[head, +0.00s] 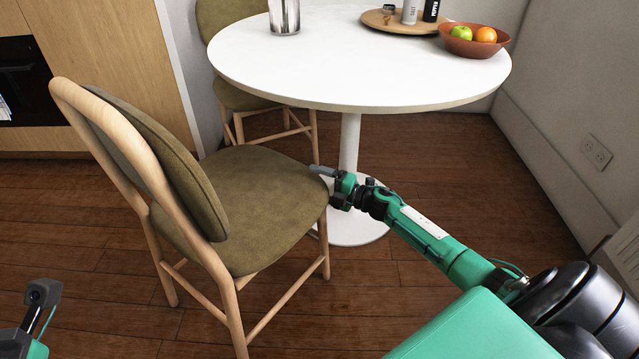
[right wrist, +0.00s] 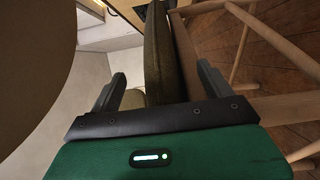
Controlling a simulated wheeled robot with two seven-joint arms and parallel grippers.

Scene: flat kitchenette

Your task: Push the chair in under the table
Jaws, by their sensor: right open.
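The chair (head: 255,190) has a pale wood frame, an olive seat and an olive backrest. It stands left of and in front of the round white table (head: 350,60), its backrest at the left and its seat toward the table's pedestal. My right gripper (head: 318,171) is at the seat's right edge, just below the tabletop's near rim. In the right wrist view my right gripper (right wrist: 160,90) has its fingers apart, with the seat edge (right wrist: 158,50) seen between them; I cannot tell whether they touch it. Part of my left arm's end (head: 38,300) shows at lower left; its fingertips are unclear.
A second chair (head: 235,95) stands behind the table. On the table are a metal cup (head: 284,15), a wooden tray (head: 385,24) with shakers, and a fruit bowl (head: 474,42). A wall (head: 570,110) bounds the right. Wood floor lies bare left of the chair.

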